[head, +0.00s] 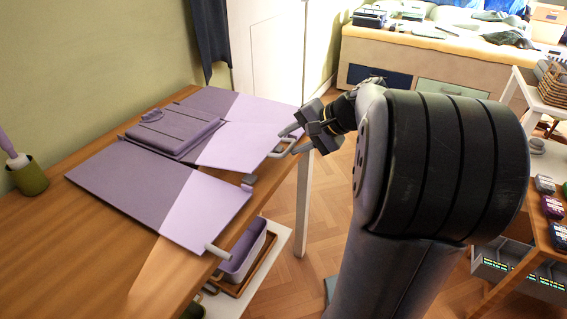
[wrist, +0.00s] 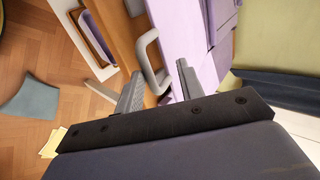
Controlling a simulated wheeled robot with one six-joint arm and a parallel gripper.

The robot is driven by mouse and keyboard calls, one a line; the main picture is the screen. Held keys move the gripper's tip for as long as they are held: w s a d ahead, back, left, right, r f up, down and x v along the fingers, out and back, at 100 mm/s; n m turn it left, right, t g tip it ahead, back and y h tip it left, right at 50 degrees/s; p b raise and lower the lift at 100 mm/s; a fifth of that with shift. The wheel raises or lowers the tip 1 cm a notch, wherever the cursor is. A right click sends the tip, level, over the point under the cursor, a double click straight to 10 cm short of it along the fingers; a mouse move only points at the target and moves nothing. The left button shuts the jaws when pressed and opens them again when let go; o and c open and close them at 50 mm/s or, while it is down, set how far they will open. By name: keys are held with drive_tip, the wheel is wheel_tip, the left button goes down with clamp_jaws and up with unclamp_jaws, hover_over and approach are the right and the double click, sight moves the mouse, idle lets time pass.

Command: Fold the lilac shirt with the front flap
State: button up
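The lilac shirt (head: 180,131) lies as a narrow raised bundle with its collar at the far left, on the middle of the lilac folding board (head: 125,185). The front flap (head: 235,147) lies flat at the shirt's near end, its grey handle (head: 281,148) sticking out past the table's edge. My gripper (head: 291,139) is open at this handle. In the wrist view the handle (wrist: 143,50) shows between and beyond the two separated fingers (wrist: 158,87); I cannot tell whether they touch it.
The board's two side panels lie flat, one at the back (head: 215,100) and one at the front (head: 200,215) with a grey handle (head: 217,252). A lilac bin (head: 245,252) stands on a shelf below the table. A green cup (head: 28,176) stands at the table's far left.

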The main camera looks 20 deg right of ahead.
wheel_tip(320, 180, up, 3)
drive_tip(key=shift+f+p, duration=0.15)
drive_tip(key=shift+p, duration=0.6)
drive_tip(key=r+p, duration=0.1)
drive_tip(key=s+d+r+p, duration=0.1)
drive_tip(key=r, duration=0.1)
drive_tip(key=s+r+p, duration=0.1)
drive_tip(key=r+p, duration=0.1)
drive_tip(key=shift+s+d, duration=0.2)
drive_tip(key=shift+d, duration=0.2)
drive_tip(key=shift+f, duration=0.1)
drive_tip(key=f+b, duration=0.2)
drive_tip(key=f, duration=0.1)
drive_tip(key=w+a+f+b, duration=0.1)
drive_tip(key=f+b, duration=0.1)
drive_tip(key=b, duration=0.1)
drive_tip(key=w+f+b, duration=0.1)
drive_tip(key=f+b, duration=0.1)
drive_tip(key=f, duration=0.1)
drive_tip(key=shift+w+a+f, duration=0.2)
drive_tip(key=shift+a+f, duration=0.1)
drive_tip(key=shift+a, duration=0.1)
drive_tip(key=shift+f+b, duration=0.4)
drive_tip(key=shift+b, duration=0.05)
